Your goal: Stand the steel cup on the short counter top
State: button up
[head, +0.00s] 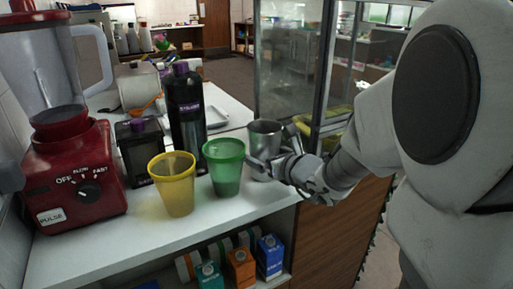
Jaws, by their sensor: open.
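The steel cup (265,137) stands upright on the white counter top (110,247), near its right end and just right of a green cup. My gripper (262,166) reaches in from the right, low at the cup's front right side. Its jaws are open. The gripper's fingers overlap the lower part of the cup in the picture, and I cannot tell whether they touch it. The cup's lower right side is hidden behind the gripper.
The green cup (224,168) and a yellow cup (172,186) stand to the left. A dark bottle (186,112) and a red blender (72,165) are behind and left. A glass case (290,60) rises behind the steel cup. Cartons (270,256) sit on the shelf below.

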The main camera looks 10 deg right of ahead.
jog(key=p+v, duration=0.1)
jog(key=v, duration=0.8)
jog(key=shift+s, duration=0.15)
jog(key=shift+s+d+b, duration=0.1)
jog(key=shift+s+b, duration=0.2)
jog(key=shift+b, duration=0.3)
jog(key=s+a+f+n+g+y+b, duration=0.15)
jog(key=s+a+n+g, duration=0.75)
jog(key=n, duration=1.1)
jog(key=s+d+f+n+h, duration=0.2)
jog(key=s+d+n+h, duration=0.4)
jog(key=s+n, duration=0.3)
jog(key=n, duration=0.3)
jog(key=shift+s+d+t, duration=0.15)
jog(key=shift+s+t, duration=0.15)
jog(key=shift+r, duration=0.1)
